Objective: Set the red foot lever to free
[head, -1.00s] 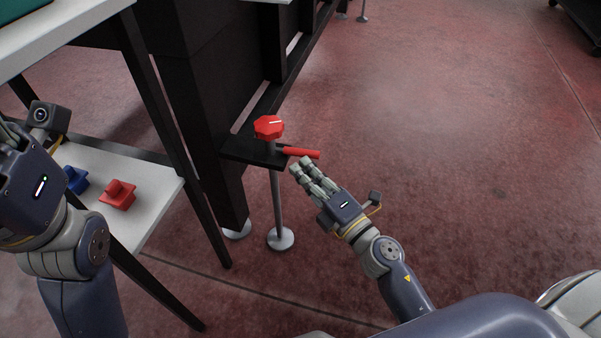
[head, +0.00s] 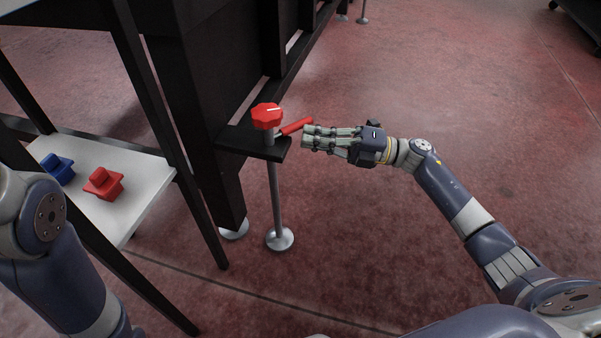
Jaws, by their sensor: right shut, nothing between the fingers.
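The red foot lever (head: 297,126) sticks out to the right from a black bracket on the table frame. It is angled away, its outer end higher in the picture than its root. A red knob (head: 267,115) with a white mark sits on top of the bracket, above a metal foot post. My right gripper (head: 304,138) is shut and empty, its fingers pointing left, just on the near side of the lever. I cannot tell whether the fingertips touch it. My left arm shows at the left edge, but its gripper is out of the picture.
A white shelf (head: 139,190) at the left carries a blue block (head: 57,168) and a red block (head: 103,184). Dark table legs stand between the shelf and the bracket. The red floor (head: 450,110) to the right is clear.

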